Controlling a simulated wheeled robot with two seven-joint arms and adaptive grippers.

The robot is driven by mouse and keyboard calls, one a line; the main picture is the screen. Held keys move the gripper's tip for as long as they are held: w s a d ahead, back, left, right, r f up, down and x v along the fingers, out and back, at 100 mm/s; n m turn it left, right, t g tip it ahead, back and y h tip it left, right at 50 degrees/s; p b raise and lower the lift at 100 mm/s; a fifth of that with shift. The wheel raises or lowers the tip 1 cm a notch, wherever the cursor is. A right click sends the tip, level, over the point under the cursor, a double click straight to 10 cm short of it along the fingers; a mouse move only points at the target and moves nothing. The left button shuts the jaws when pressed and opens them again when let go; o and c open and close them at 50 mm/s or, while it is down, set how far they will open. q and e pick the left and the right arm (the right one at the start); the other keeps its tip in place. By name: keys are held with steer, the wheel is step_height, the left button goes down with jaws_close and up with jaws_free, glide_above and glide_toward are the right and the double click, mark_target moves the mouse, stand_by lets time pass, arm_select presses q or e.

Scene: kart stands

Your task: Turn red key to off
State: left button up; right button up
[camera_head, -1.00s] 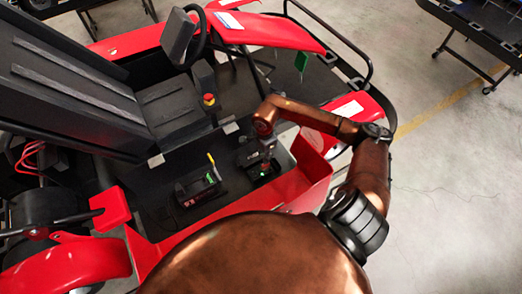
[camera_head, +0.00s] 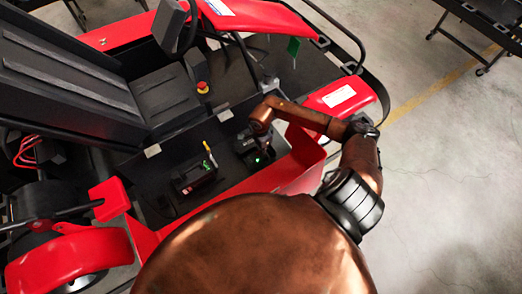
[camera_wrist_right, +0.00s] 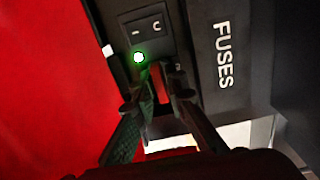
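The red key (camera_wrist_right: 160,86) shows as a narrow red piece on the dark panel in the right wrist view, just below a green light (camera_wrist_right: 138,57). My right gripper (camera_wrist_right: 160,78) has one fingertip on each side of it. The fingers are partly spread, with a gap between them; I cannot tell whether they touch the key. In the head view my right gripper (camera_head: 260,140) points down at the small black control box (camera_head: 250,154), largely hidden by my wrist, and the key cannot be made out there. My left gripper is not in view.
A black rocker switch (camera_wrist_right: 146,27) and a FUSES label (camera_wrist_right: 223,56) are close to my fingers. In the head view, a second black box (camera_head: 195,181) with a yellow-tipped lever, the seat (camera_head: 165,98), the steering wheel (camera_head: 187,25) and red bodywork (camera_head: 295,165) surround the arm.

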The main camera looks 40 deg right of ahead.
jaws_close()
steer(key=shift+n+b, duration=1.8)
steer(key=shift+b, duration=0.15)
steer(key=shift+n+b, duration=0.9)
steer(key=shift+b, duration=0.05)
steer(key=shift+n, duration=0.3)
